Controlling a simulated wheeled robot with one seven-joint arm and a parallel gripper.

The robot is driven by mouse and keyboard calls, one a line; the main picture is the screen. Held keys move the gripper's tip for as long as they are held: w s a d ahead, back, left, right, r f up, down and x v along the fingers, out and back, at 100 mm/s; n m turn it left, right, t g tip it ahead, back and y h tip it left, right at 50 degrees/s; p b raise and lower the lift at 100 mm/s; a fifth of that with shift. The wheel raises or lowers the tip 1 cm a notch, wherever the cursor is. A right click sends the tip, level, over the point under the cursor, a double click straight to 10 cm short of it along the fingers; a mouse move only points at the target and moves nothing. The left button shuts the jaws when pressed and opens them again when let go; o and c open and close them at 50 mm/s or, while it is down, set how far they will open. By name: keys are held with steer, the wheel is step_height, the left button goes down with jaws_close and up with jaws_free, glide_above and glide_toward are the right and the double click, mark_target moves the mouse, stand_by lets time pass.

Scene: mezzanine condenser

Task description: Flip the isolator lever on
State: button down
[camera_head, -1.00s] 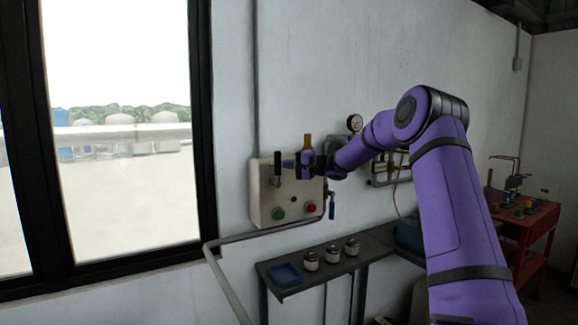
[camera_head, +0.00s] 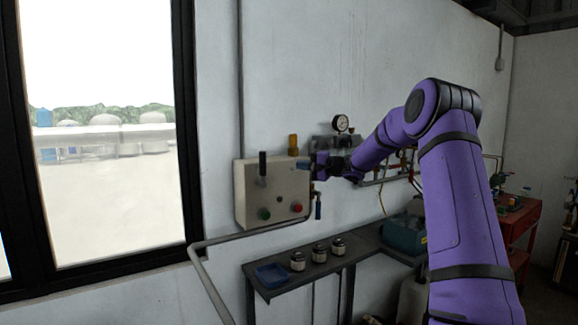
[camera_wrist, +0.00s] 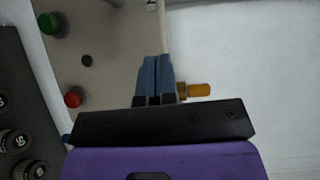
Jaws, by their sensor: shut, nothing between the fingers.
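A beige control box (camera_head: 272,203) is fixed to the wall. A lever with a black handle (camera_head: 262,164) points up on its front left. A second lever with a dark blue handle (camera_head: 318,208) hangs down at its right side; I cannot tell which is the isolator lever. My gripper (camera_head: 320,159) is shut and empty by the box's upper right corner, above the side lever. In the wrist view, its blue fingers (camera_wrist: 155,75) are together in front of the box face (camera_wrist: 112,50). A bit of blue (camera_wrist: 66,138), perhaps the side lever's handle, shows past the gripper body.
The box carries a green button (camera_head: 264,214), a red button (camera_head: 297,207) and an amber fitting (camera_head: 293,145) on top. A shelf (camera_head: 335,263) below holds a blue tray (camera_head: 271,275) and several jars. A gauge (camera_head: 341,123) and pipes are on the wall to the right.

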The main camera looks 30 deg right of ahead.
steer(key=shift+v, duration=1.45)
steer(key=s+a+r+n+g+h, duration=0.25)
steer(key=s+a+g, duration=0.25)
steer(key=s+a, duration=0.65)
steer(key=s+a+r+n+g+h, duration=0.1)
steer(key=s+a+n+g, duration=0.3)
steer(key=s+a, duration=0.75)
steer(key=s+a+f+n+h, duration=0.1)
steer(key=s+f+n+h, duration=0.1)
steer(key=s, duration=1.1)
steer(key=s+a+f+n+h, duration=0.1)
steer(key=s+h, duration=0.4)
steer(key=s, duration=0.8)
step_height(320, 180, down, 2)
steer(key=shift+a+f+n, duration=0.1)
steer(key=shift+a+n, duration=0.1)
steer(key=shift+n, duration=0.25)
